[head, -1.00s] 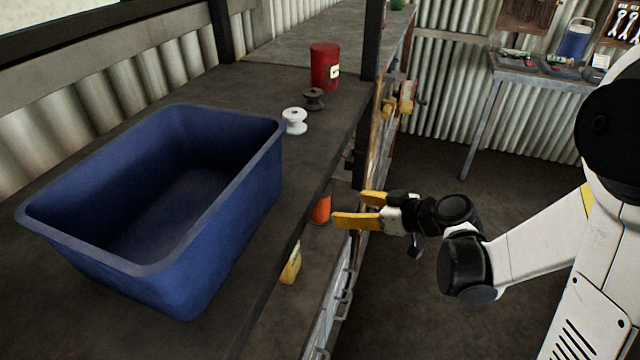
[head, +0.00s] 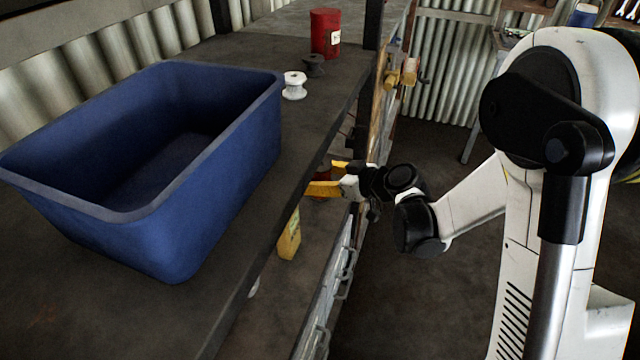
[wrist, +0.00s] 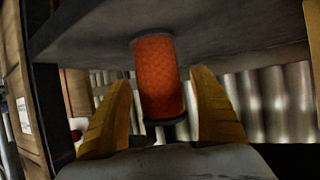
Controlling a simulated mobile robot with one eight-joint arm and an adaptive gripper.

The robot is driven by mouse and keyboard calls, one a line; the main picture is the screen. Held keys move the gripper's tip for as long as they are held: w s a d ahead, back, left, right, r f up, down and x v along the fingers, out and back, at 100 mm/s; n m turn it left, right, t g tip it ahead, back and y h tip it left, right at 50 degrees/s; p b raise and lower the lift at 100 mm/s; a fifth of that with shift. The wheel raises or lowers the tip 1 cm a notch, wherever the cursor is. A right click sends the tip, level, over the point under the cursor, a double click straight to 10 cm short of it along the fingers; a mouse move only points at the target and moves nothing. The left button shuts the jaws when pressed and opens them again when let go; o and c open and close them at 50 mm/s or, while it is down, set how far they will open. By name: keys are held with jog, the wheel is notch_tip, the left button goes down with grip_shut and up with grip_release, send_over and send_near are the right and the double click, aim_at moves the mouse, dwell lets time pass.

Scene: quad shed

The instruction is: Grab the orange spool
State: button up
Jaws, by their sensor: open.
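The orange spool (wrist: 160,78) is in the middle of the wrist view, between the two yellow fingers of my gripper (wrist: 160,88). Gaps show on both sides of it, so the fingers are open and not closed on it. Its upper end in that picture meets a dark flat surface; a dark rim shows at its lower end. In the head view my gripper (head: 319,179) reaches in under the edge of the workbench top, above a lower shelf. There the spool is mostly hidden by the fingers and the bench.
A large blue bin (head: 215,185) stands on the bench top (head: 250,285). A white spool (head: 294,86), a dark spool (head: 314,65) and a red can (head: 325,33) stand behind it. A yellow item (head: 289,236) sits on the lower shelf (head: 290,290). Open floor (head: 420,300) lies right.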

jog(key=c, duration=1.4)
jog(key=shift+r, duration=0.1)
jog(key=shift+c, duration=0.2)
